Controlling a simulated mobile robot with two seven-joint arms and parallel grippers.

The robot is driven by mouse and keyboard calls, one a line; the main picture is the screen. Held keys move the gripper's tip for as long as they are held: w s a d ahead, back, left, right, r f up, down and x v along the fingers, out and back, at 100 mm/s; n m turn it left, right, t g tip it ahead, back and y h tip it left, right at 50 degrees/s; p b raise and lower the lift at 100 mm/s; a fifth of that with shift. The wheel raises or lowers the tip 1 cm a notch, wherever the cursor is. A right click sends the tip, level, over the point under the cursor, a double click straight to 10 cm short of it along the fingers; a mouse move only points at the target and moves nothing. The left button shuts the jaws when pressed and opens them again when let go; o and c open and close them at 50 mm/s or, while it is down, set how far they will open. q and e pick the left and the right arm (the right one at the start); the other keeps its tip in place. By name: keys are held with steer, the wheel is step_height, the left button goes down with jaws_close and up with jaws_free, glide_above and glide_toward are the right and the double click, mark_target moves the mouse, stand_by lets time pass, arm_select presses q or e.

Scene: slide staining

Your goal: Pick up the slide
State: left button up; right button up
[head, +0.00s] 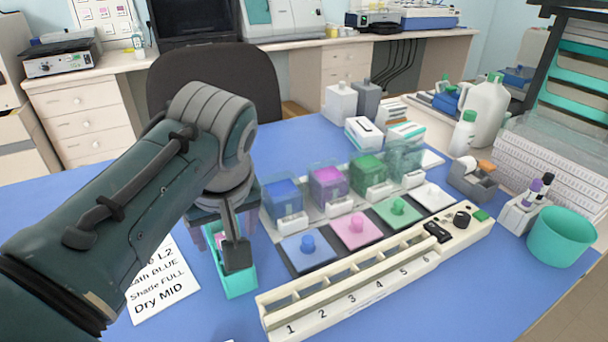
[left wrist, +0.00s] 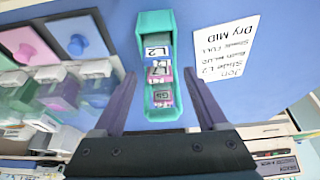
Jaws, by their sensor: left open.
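A teal slide box (head: 236,284) stands on the blue table, partly hidden by my left gripper (head: 236,250). In the left wrist view the box (left wrist: 156,22) holds upright slides in a row. The slide marked L2 (left wrist: 157,52) has a blue label; a pink-labelled slide (left wrist: 160,72) and another pink-labelled one (left wrist: 163,97) are beside it. My left gripper (left wrist: 160,78) is open above the box, one finger on each side, with nothing between the fingers. A white card (head: 165,285) names slide L2, bath blue, shade full, dry mid. My right gripper is not in view.
Staining jars, including a blue one (head: 284,200), stand right of the box, with coloured lidded pads (head: 308,248) before them. A long numbered rack (head: 375,280) lies along the front. A teal cup (head: 560,238) and bottles (head: 485,110) are at the right.

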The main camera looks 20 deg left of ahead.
arm_select(q)
steer(key=shift+r, duration=0.1)
jaws_close()
stand_by(0.5)
stand_by(0.3)
